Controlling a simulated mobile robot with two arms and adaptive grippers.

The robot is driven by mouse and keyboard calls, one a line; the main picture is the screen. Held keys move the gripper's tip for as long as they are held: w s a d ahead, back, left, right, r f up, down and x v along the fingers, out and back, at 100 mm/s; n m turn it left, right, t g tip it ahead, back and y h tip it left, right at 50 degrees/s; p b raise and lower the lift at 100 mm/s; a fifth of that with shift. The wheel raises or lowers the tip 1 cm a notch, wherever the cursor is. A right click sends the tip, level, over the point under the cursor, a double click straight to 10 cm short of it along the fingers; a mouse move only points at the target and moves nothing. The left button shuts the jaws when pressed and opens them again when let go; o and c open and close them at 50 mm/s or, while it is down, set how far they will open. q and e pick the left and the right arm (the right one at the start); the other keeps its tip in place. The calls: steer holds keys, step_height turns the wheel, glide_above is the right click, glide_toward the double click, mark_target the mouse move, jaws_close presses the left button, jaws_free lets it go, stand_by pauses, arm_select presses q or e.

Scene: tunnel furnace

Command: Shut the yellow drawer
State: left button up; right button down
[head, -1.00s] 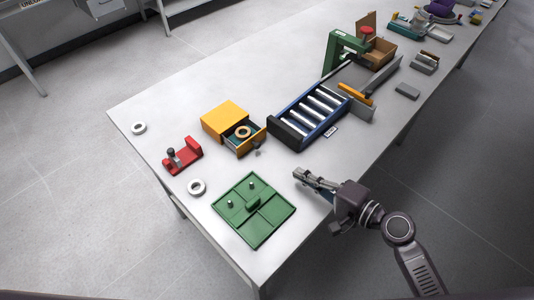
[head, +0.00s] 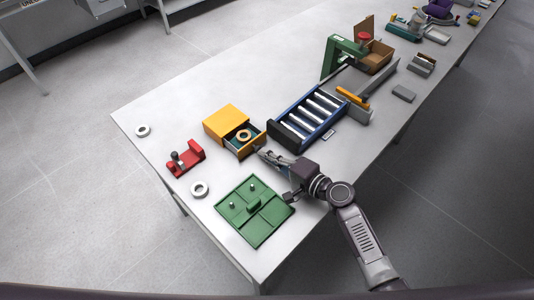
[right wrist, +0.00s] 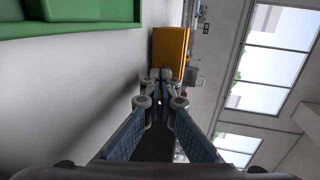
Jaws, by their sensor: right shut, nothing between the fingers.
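The yellow drawer unit (head: 225,120) stands on the table left of the roller conveyor. Its drawer (head: 248,147) is pulled out toward the front right, with an orange-yellow ring (head: 244,136) inside. My right gripper (head: 262,153) is shut and empty, with its fingertips close to the drawer's front; I cannot tell whether they touch it. In the right wrist view the shut fingertips (right wrist: 160,78) point at the yellow drawer unit (right wrist: 170,45) and hide part of it. My left gripper is not in view.
A blue roller conveyor (head: 309,116) is close on the right. A red fixture (head: 186,158) and a white ring (head: 199,189) are on the left.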

mark_target(253, 144)
steer(key=b+x, duration=0.1)
steer(key=x, duration=0.1)
steer(key=r+x, duration=0.1)
steer(key=x, duration=0.2)
steer(key=b+x, duration=0.1)
steer(key=x, duration=0.1)
steer(key=shift+w+a+r+b, duration=0.2)
steer(key=shift+w+a+b, duration=0.1)
steer(key=shift+w+b, duration=0.1)
steer(key=shift+s+r, duration=0.1)
steer(key=shift+r, duration=0.1)
steer(key=shift+f, duration=0.1)
